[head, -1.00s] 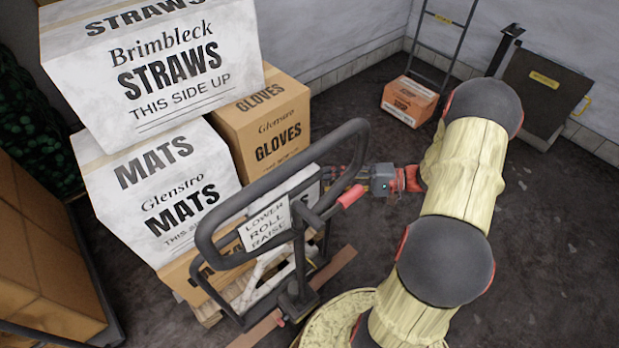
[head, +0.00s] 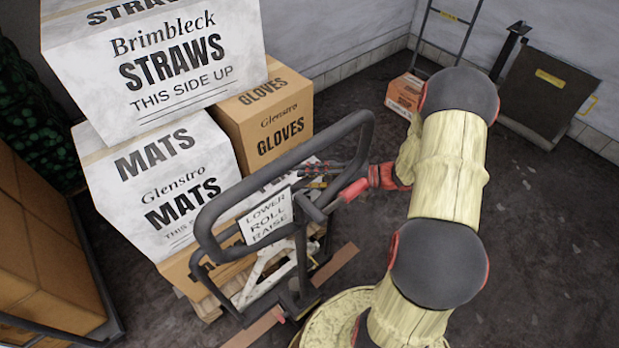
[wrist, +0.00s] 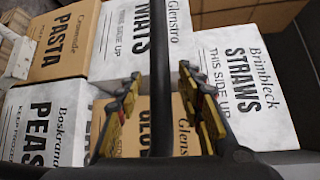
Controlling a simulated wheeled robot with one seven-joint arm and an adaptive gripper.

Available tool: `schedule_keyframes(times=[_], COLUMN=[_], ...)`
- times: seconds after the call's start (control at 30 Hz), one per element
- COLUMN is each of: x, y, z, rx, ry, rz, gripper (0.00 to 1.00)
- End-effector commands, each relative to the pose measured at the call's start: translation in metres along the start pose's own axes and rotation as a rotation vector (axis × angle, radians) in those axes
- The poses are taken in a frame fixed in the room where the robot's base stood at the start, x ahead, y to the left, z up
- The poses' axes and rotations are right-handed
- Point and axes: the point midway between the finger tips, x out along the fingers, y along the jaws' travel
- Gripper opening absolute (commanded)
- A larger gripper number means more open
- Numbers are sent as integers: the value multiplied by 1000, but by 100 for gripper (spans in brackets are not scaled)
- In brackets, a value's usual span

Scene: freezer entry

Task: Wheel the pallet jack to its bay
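The pallet jack (head: 280,166) stands in the lower middle of the head view, its dark loop handle tilted up towards me. A white plate (head: 267,217) reading LOWER ROLL RAISE and a red grip section (head: 353,190) show on the handle. My gripper (head: 312,172) is at the handle's right side, partly hidden by its bars. In the wrist view my gripper (wrist: 162,100) is open, with a dark handle bar (wrist: 161,60) running between its fingers. Gaps show on both sides of the bar. The jack's forks are hidden under the load.
Stacked boxes of straws (head: 165,65), mats (head: 160,185) and gloves (head: 268,120) stand beyond the handle. A loaded cart (head: 50,240) is at the left. An orange-white box (head: 404,94) and a dark platform (head: 548,90) stand near the back wall. Floor at right is clear.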

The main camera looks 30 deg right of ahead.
Motion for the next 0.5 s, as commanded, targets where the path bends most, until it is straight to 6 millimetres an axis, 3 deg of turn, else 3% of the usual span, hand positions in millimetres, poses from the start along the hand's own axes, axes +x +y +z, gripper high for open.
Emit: schedule_keyframes(times=[0.5], x=[0], y=[0], z=[0], rx=[0], ry=[0], rz=[0], gripper=[10])
